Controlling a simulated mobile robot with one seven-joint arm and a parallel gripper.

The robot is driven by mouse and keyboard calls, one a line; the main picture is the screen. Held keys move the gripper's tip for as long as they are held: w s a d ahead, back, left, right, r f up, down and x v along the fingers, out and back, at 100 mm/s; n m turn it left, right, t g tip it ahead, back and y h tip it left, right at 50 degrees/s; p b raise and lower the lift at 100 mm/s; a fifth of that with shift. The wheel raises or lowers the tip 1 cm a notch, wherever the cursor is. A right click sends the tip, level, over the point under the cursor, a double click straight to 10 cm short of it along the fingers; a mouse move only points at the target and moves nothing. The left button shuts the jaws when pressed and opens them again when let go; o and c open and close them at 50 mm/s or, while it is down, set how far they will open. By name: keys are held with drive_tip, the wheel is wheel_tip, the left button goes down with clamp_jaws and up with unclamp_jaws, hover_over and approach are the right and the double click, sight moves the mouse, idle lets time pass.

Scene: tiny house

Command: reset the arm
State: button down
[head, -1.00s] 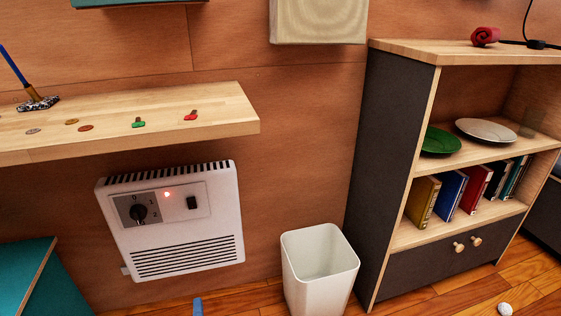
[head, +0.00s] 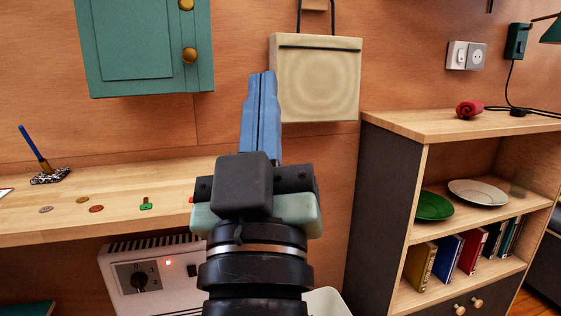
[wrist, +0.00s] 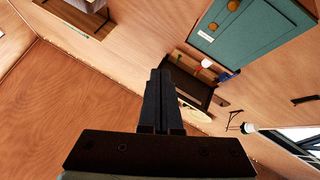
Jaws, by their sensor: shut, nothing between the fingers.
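My gripper (head: 262,95) stands upright in the middle of the head view, its two blue fingers pressed together with nothing between them. Its fingertips overlap the left side of a beige square panel on the wall in the picture. In the wrist view my gripper (wrist: 160,75) also shows shut and empty, with dark fingers side by side. My arm hides part of the shelf's right end and part of the heater.
A wooden wall shelf (head: 120,222) with small items is at left, a white heater (head: 125,260) below it. A teal cabinet (head: 135,45) hangs upper left. A bookcase (head: 385,190) with plates and books stands right. A white bin (head: 328,301) is partly hidden.

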drive_tip(key=s+d+r+m+t+p, duration=0.25)
drive_tip(key=s+r, duration=0.45)
drive_tip(key=r, duration=0.4)
wheel_tip(320, 180, up, 35)
drive_tip(key=a+p, duration=0.1)
drive_tip(key=p, duration=3.5)
drive_tip(key=shift+w+g, duration=0.15)
drive_tip(key=shift+g, duration=0.2)
drive_tip(key=shift+f, duration=0.1)
